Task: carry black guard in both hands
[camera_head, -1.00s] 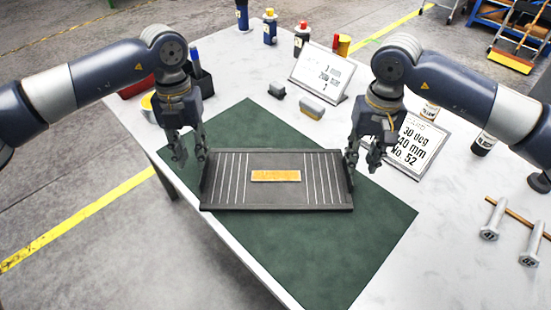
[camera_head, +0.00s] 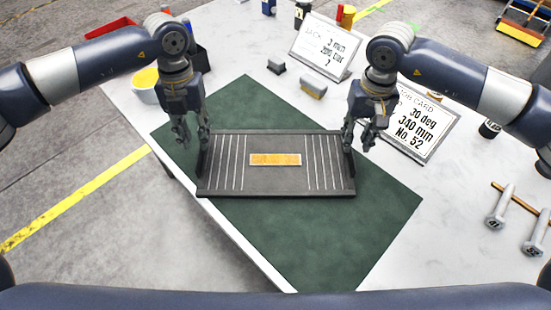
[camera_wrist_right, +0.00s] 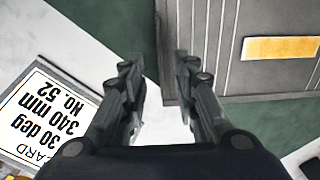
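The black guard (camera_head: 275,180) is a flat dark panel with raised ends, white lines and an orange label (camera_head: 275,160). It appears level over the green mat, its front left corner near the table edge. My left gripper (camera_head: 193,142) is at its left end, fingers apart. My right gripper (camera_head: 360,143) is at its right end. In the right wrist view, the right gripper's fingers (camera_wrist_right: 158,75) are apart, with the guard's end edge (camera_wrist_right: 160,88) in line with the gap. I see no clear contact on either side of that edge.
The green mat (camera_head: 300,235) lies on the white table (camera_head: 465,150). Bolt-like weights (camera_head: 500,208) lie at right.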

